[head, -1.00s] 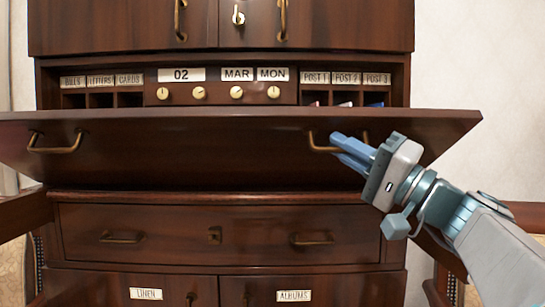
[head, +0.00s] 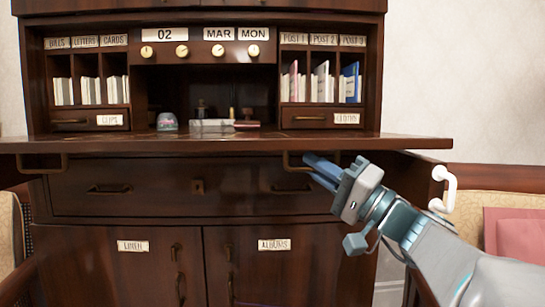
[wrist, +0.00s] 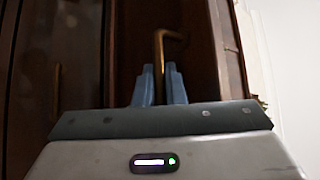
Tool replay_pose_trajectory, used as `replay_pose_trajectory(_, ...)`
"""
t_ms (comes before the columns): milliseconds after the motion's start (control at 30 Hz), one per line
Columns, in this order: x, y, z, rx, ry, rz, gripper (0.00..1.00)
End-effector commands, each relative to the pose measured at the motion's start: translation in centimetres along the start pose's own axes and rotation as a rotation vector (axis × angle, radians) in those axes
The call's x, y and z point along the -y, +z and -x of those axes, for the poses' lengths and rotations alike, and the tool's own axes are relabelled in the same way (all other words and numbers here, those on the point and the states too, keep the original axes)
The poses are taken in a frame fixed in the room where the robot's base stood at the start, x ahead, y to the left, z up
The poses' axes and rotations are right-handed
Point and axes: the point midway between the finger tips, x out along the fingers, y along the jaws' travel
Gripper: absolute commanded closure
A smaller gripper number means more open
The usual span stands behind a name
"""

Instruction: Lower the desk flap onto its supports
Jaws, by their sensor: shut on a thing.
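The dark wooden desk flap (head: 200,146) is folded out and looks nearly level, seen almost edge-on in the head view. Two brass handles hang under it, the left one (head: 42,168) free. My gripper (head: 314,172) is at the right handle (head: 296,166), its blue fingers shut on it. In the wrist view the brass handle (wrist: 158,45) runs down between the fingertips (wrist: 160,72). A dark support (head: 405,170) juts out beneath the flap's right end. Whether the flap touches its supports cannot be told.
Behind the flap are pigeonholes with letters (head: 90,90), books (head: 350,83), small drawers and a snow globe (head: 167,121). A drawer (head: 130,187) and two cupboard doors (head: 120,265) lie below. A chair with a pink cushion (head: 515,235) stands right.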

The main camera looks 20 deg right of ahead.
Motion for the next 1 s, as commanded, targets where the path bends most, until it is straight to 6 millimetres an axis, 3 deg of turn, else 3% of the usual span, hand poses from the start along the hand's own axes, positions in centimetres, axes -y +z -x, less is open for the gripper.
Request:
replay_pose_trajectory(467,-0.02,0.12,0.07,0.002,-0.007,0.002,1.0)
replay_pose_trajectory(500,-0.01,0.12,0.07,0.002,-0.007,0.002,0.82)
replay_pose_trajectory(567,-0.01,0.12,0.07,0.002,-0.007,0.002,0.68)
replay_pose_trajectory(1000,0.19,0.01,0.68,0.0,-0.009,0.004,0.68)
